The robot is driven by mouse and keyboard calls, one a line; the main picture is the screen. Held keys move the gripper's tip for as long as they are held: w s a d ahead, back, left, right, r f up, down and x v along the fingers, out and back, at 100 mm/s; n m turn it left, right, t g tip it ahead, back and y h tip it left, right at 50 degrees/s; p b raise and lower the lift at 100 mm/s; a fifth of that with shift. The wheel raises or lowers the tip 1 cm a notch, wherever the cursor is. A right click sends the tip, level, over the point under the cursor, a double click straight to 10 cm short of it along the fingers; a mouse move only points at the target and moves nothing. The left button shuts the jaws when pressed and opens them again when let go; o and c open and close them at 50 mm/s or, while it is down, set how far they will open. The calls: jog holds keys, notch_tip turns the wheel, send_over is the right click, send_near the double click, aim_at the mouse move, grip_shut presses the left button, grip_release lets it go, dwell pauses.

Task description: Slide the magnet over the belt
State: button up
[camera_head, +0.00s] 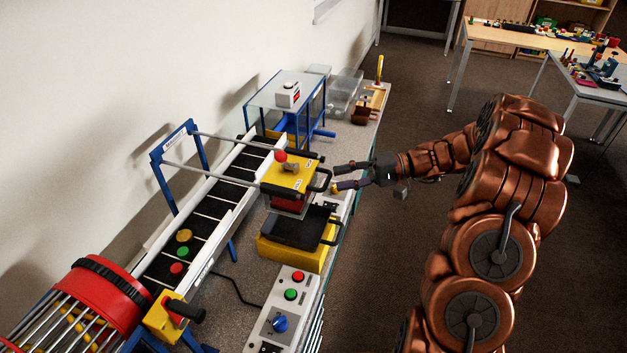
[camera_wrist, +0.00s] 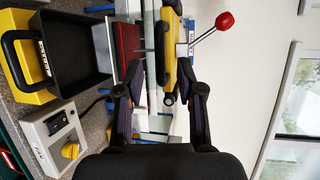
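The magnet carriage (camera_head: 290,176), a yellow box with a red knob on top and a dark red block below, sits on rails at the belt's right side. Its black handle (camera_head: 323,181) faces my gripper. My gripper (camera_head: 336,177) is open, its fingertips just right of the handle. In the wrist view, the yellow carriage (camera_wrist: 171,50) and its red-knobbed lever (camera_wrist: 225,21) lie ahead of my spread fingers (camera_wrist: 164,82). I cannot tell whether the fingers touch the handle. The inclined belt (camera_head: 208,210) carries several small discs, including a green one (camera_head: 182,252).
A black tray on a yellow base (camera_head: 290,243) stands below the carriage. A control box (camera_head: 282,312) with buttons and a blue knob is nearer. A red drum (camera_head: 103,295) is at the belt's lower end. A blue-legged stand (camera_head: 287,92) is behind.

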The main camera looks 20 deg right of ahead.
aim_at(327, 179)
jog(key=shift+p+x, duration=0.55)
jog(key=shift+x, duration=1.75)
grip_shut()
